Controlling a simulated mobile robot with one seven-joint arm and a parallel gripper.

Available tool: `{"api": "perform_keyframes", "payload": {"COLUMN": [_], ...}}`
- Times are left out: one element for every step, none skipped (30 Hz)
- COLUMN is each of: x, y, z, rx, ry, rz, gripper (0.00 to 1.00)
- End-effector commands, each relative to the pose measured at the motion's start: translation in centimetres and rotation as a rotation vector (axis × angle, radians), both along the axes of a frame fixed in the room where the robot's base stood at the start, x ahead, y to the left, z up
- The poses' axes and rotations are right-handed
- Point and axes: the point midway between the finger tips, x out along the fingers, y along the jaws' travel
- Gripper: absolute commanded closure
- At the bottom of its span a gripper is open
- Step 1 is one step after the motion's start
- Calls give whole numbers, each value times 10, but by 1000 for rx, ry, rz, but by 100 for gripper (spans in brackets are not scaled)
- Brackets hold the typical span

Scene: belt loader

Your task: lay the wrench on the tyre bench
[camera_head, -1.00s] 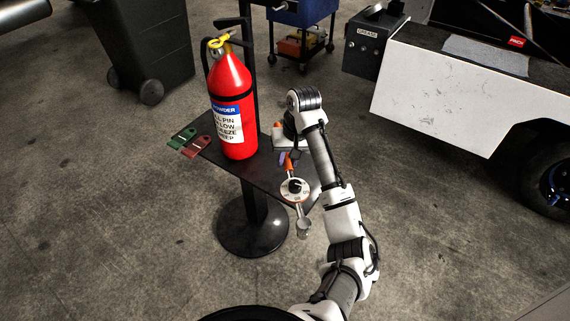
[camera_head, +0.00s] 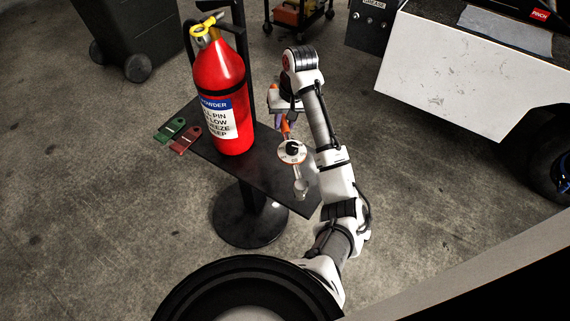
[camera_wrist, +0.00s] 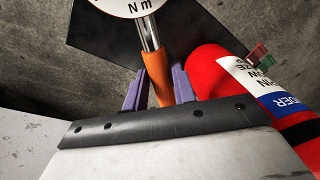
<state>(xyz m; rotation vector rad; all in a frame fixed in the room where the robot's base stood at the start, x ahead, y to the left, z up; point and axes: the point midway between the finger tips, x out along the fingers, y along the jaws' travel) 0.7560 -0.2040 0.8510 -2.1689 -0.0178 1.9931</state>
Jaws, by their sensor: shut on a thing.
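The wrench has a round white dial (camera_head: 292,151), an orange handle and a silver head (camera_head: 301,188). In the wrist view its orange handle (camera_wrist: 159,82) sits between the purple fingers of my gripper (camera_wrist: 157,88), which is shut on it. The dial's lower part shows at the top of that view. In the head view my gripper (camera_head: 284,118) is partly hidden by my wrist, and the wrench appears over the small black stand top (camera_head: 262,168); I cannot tell the gap. I cannot make out the tyre bench for certain.
A red fire extinguisher (camera_head: 221,95) stands on the stand, close to my gripper. Green (camera_head: 171,129) and red (camera_head: 186,140) tags lie beside it. A pale edge (camera_head: 470,262) with a dark area crosses the lower right. A white vehicle (camera_head: 455,75) is at right; open floor lies between.

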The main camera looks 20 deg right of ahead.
Motion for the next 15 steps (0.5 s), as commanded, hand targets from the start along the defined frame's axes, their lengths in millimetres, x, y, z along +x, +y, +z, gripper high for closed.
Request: {"api": "perform_keyframes", "payload": {"x": [0,-1,0,0,0,-1,0,0,-1,-1,0,-1,-1,-1,-1], "y": [2,2,3,3,3,3,2,3,3,2,2,2,1,0,0], "z": [-14,-21,-33,-41,-49,-59,-67,-75,-85,-91,-97,-107,-113,-113,-119], "rx": [4,7,6,7,6,7,5,5,5,3,3,3,3,2,2], "ry": [1,3,2,3,3,4,2,2,3,3,3,2,3,5,4], "rz": [1,0,2,0,1,1,1,2,2,1,1,2,1,-1,-1], "gripper": [100,100,100,100,100,100,100,100,100,100,100,100,100,100,100]}}
